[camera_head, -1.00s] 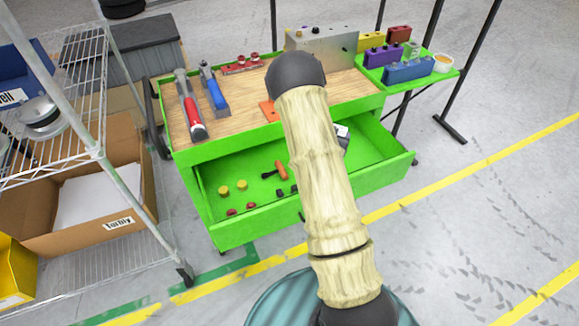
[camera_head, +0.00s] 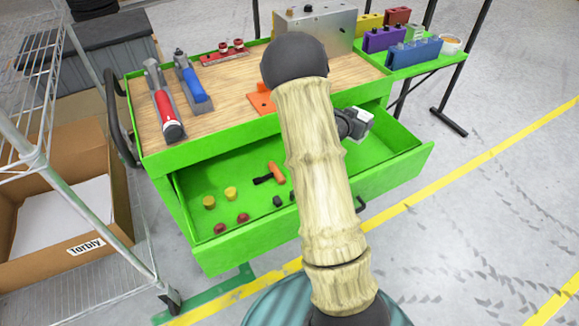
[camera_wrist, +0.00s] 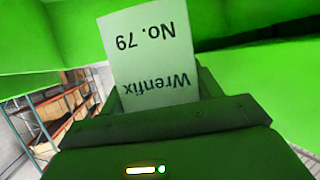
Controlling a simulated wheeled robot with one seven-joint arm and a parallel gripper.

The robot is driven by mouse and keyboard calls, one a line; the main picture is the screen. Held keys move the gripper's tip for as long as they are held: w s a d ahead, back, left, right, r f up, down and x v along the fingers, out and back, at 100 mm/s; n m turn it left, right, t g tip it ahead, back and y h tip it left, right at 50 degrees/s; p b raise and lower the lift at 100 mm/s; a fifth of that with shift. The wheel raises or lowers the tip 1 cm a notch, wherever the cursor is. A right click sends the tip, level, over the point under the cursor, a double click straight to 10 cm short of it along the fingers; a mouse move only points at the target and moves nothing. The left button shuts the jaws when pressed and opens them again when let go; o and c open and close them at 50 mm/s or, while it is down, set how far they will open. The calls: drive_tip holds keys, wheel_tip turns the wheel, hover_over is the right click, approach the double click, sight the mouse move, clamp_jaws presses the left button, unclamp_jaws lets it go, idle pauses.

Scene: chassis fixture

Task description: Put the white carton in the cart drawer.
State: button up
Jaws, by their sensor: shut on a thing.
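The white carton (camera_wrist: 150,50) fills the middle of the wrist view, its label "Wrenfix No. 79" upside down. My gripper (camera_wrist: 162,92) is shut on it, with a jaw at each side. In the head view my gripper (camera_head: 352,122) shows beside my arm, at the right part of the cart drawer (camera_head: 400,167), with a small white patch at its end. The green drawer is pulled open. I cannot tell whether the carton touches the drawer; my arm hides the drawer's middle.
The drawer's left part holds yellow and red knobs (camera_head: 230,193), an orange-handled tool (camera_head: 276,172) and small dark pieces. The cart top (camera_head: 230,115) above carries tools and a metal box (camera_head: 318,25). A wire shelf (camera_head: 50,150) stands at left.

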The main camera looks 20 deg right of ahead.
drive_tip(key=shift+f+b, duration=0.85)
drive_tip(key=shift+f, duration=2.25)
drive_tip(key=shift+w+f+b, duration=0.1)
drive_tip(key=shift+f+b, duration=0.35)
drive_tip(key=shift+f, duration=1.45)
drive_tip(key=shift+f, duration=0.15)
drive_tip(key=o, duration=1.2)
drive_tip(key=shift+d, duration=0.1)
drive_tip(key=shift+s, duration=0.2)
